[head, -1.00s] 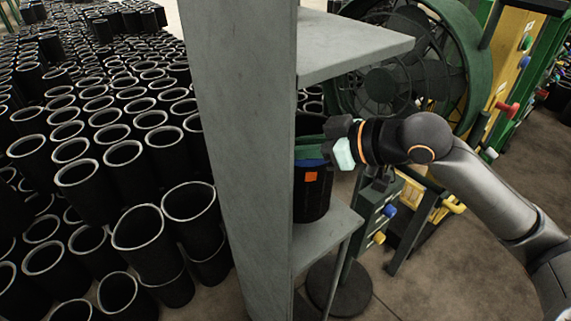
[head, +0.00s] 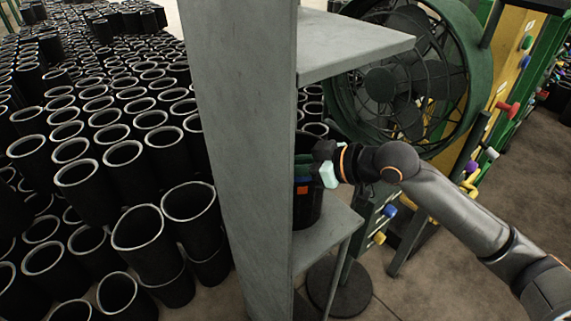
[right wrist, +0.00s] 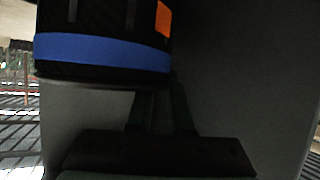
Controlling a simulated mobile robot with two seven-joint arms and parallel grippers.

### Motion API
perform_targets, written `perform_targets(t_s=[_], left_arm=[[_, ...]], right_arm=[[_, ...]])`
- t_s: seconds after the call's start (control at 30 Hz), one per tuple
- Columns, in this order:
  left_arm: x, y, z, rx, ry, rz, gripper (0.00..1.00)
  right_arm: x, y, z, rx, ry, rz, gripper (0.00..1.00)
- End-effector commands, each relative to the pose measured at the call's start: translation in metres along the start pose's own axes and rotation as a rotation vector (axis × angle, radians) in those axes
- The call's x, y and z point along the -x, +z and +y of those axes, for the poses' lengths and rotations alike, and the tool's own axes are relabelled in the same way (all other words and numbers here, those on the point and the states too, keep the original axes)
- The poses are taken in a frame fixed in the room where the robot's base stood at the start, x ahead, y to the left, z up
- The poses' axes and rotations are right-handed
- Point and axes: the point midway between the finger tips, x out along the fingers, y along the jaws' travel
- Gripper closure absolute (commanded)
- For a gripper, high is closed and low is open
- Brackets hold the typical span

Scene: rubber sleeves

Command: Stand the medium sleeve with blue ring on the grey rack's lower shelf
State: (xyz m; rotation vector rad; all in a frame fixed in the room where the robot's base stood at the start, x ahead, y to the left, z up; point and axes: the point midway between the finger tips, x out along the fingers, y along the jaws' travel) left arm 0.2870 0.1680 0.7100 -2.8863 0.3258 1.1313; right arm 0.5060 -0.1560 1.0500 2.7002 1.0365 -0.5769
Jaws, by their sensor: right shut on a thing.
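The medium sleeve (head: 308,212) is a black cylinder with a blue ring near its rim and an orange patch. It is upright over the grey rack's lower shelf (head: 328,236), partly hidden by the rack's side panel. I cannot tell whether its base touches the shelf. My right gripper (head: 318,165) is shut on the sleeve near its top, reaching in from the right. In the right wrist view the blue ring (right wrist: 100,53) shows close beside the gripper fingers (right wrist: 163,108). My left gripper is not in view.
The grey rack's side panel (head: 240,150) stands left of the sleeve, and its upper shelf (head: 355,46) is above. Many black sleeves (head: 120,155) stand packed at left. A large green fan (head: 400,85) and a yellow-green frame with coloured knobs (head: 510,85) are behind.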

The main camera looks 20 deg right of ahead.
Motion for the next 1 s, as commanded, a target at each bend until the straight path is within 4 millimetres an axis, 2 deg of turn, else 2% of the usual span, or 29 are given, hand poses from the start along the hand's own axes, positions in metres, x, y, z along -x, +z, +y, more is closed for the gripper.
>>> perform_targets(t_s=[0.07, 0.1, 0.37, 0.73, 1.0], left_arm=[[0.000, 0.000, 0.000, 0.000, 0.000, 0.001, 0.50], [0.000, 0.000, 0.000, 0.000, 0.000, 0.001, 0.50], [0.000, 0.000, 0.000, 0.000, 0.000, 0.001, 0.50], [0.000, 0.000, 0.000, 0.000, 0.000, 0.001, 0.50], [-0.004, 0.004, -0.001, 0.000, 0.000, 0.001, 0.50]], right_arm=[[0.000, -0.001, 0.001, 0.004, 0.002, 0.007, 1.00], [-0.001, 0.003, 0.000, -0.001, 0.000, -0.002, 0.79], [-0.001, 0.003, 0.000, -0.001, 0.000, -0.002, 0.51], [0.005, 0.001, 0.001, 0.000, 0.002, -0.002, 0.51], [0.046, 0.003, 0.002, 0.000, 0.005, -0.006, 0.51]])
